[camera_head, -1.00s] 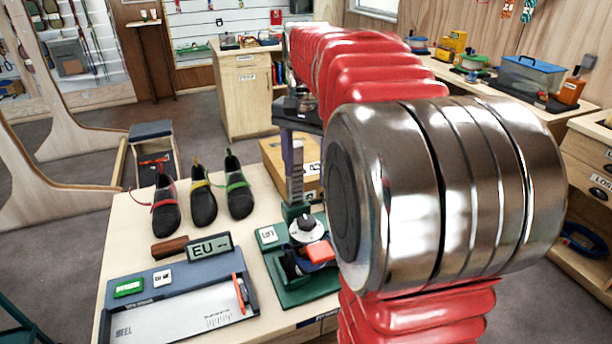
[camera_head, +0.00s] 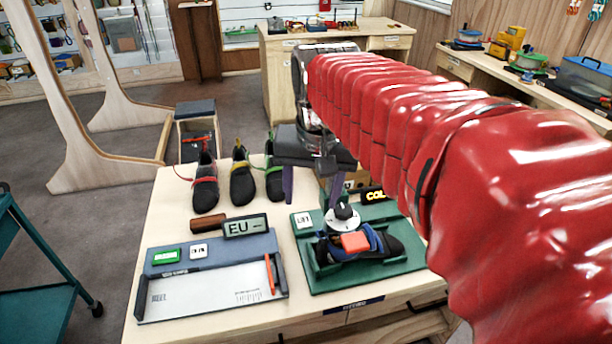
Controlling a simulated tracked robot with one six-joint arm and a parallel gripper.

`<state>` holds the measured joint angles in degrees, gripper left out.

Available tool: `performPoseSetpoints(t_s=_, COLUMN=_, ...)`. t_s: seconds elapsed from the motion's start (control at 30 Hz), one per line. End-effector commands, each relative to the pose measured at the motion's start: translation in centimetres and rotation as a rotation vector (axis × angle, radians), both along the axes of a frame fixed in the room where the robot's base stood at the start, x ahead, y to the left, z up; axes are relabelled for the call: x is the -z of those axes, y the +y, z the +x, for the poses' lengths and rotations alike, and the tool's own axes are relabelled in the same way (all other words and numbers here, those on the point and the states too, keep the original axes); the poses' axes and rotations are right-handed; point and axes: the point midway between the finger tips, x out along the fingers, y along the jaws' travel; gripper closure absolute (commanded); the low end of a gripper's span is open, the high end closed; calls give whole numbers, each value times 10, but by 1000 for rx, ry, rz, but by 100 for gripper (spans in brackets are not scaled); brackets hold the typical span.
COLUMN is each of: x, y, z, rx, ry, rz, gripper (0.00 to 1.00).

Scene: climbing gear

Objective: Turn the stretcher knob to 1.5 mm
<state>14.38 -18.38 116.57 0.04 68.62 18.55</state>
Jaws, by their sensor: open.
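The stretcher (camera_head: 402,265) is a green base on the table, with a dark blue and black shoe (camera_head: 395,246) and an orange-red block (camera_head: 354,241) in it. The stretcher knob (camera_head: 343,211) is black, on a white dial (camera_head: 338,223), behind the block. The dial marks are too small to read. My gripper (camera_head: 312,194) is open and empty, fingers pointing down, behind and slightly left of the knob in the picture. It appears above the table and apart from the knob. My red arm covers the right side.
Three shoes (camera_head: 206,190) stand at the table's back left. An EU display (camera_head: 246,227), a brown block (camera_head: 208,223) and a measuring board (camera_head: 205,292) lie left of the stretcher.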

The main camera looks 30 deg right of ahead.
Motion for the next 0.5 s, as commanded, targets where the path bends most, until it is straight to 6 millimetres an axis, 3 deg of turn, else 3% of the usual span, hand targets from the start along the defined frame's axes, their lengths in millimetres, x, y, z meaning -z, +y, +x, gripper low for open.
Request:
performPoseSetpoints(t_s=0.2, x=16, y=40, z=-31, rx=-202, ry=-87, rz=-50, gripper=45)
performPoseSetpoints(t_s=0.5, x=49, y=81, z=-70, rx=-460, ry=-201, rz=-120, gripper=45)
